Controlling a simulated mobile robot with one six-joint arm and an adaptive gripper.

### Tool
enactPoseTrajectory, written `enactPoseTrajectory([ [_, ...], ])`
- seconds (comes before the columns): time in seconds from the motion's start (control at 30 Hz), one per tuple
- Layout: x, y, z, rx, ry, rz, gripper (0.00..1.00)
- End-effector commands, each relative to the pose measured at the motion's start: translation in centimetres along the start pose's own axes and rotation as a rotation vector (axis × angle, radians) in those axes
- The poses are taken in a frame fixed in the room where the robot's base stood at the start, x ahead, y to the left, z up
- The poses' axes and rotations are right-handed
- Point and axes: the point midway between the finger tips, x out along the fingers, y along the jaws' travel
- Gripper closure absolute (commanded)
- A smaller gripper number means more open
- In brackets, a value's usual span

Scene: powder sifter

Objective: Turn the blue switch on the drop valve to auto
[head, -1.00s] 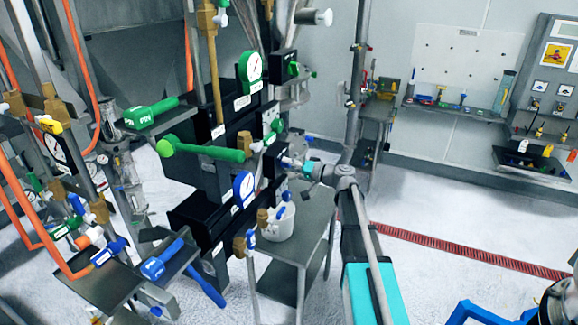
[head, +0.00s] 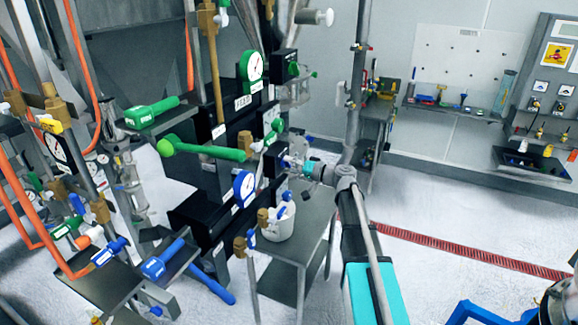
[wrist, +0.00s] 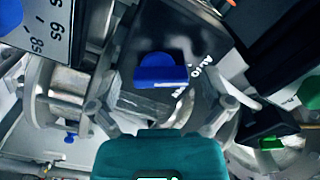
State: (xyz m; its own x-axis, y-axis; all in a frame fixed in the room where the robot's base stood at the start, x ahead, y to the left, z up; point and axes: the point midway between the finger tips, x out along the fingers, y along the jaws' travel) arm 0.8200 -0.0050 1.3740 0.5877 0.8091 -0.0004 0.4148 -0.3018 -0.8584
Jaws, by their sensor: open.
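In the wrist view the blue switch (wrist: 160,72) sits on the face of a black box (wrist: 205,90). Its bar lies roughly level in that picture. White lettering reading AUTO is to its upper right, and a second label below that is partly hidden. My gripper (wrist: 163,108) is open, with one finger to the lower left of the switch and one to the lower right. Nothing is between the fingers, and I cannot tell whether either touches the box. In the head view my gripper (head: 287,162) is at the black box, right of the valve stack, and hides the switch.
A green lever (head: 205,151) and a blue-rimmed gauge (head: 244,188) stand left of my gripper. A white bucket (head: 279,224) sits on a grey table (head: 312,242) below it.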

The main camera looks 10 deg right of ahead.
Motion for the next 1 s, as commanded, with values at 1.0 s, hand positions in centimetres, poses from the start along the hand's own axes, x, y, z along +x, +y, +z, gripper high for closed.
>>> enactPoseTrajectory([
  [1.0, -11.1, 0.0, 0.0, 0.0, 0.0, 0.001, 0.0],
])
